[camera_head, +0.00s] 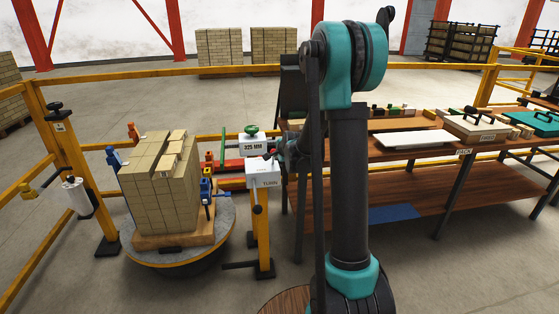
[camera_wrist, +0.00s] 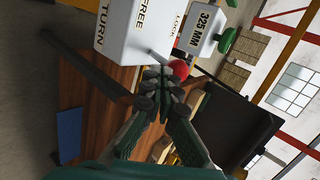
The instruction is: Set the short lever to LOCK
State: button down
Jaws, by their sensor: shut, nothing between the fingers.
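A white box marked TURN (camera_head: 263,176) stands on a yellow post, left of my arm. The box (camera_wrist: 128,42) also fills the upper middle of the wrist view, with FREE and LOCK labels. A short grey lever with a red knob (camera_wrist: 180,69) sticks out from the box; the knob (camera_head: 272,152) shows small in the head view. My gripper (camera_wrist: 164,77) is shut and empty, its fingertips close beside the lever and knob. I cannot tell whether they touch. Which label the lever points to is unclear.
A second white box marked 325 MM (camera_head: 251,146) with a green knob stands just behind. A pallet of bricks (camera_head: 158,185) sits on a round turntable (camera_head: 180,250) to the left. A wooden workbench (camera_head: 400,147) is on the right, and a yellow rail (camera_head: 150,74) runs behind.

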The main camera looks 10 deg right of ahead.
jog(key=shift+w+r, duration=0.15)
jog(key=shift+w, duration=0.15)
jog(key=shift+w+r+g, duration=0.15)
jog(key=shift+w+g, duration=0.05)
jog(key=shift+g, duration=0.1)
jog(key=shift+w+r+g, duration=0.15)
jog(key=shift+w+g, duration=0.1)
jog(key=shift+g, duration=0.05)
jog(key=w+r+g, duration=0.2)
jog(key=w+g, duration=0.5)
jog(key=w, duration=0.3)
jog(key=shift+m, duration=0.3)
dwell(0.4)
jog(key=shift+r, duration=0.1)
dwell(0.4)
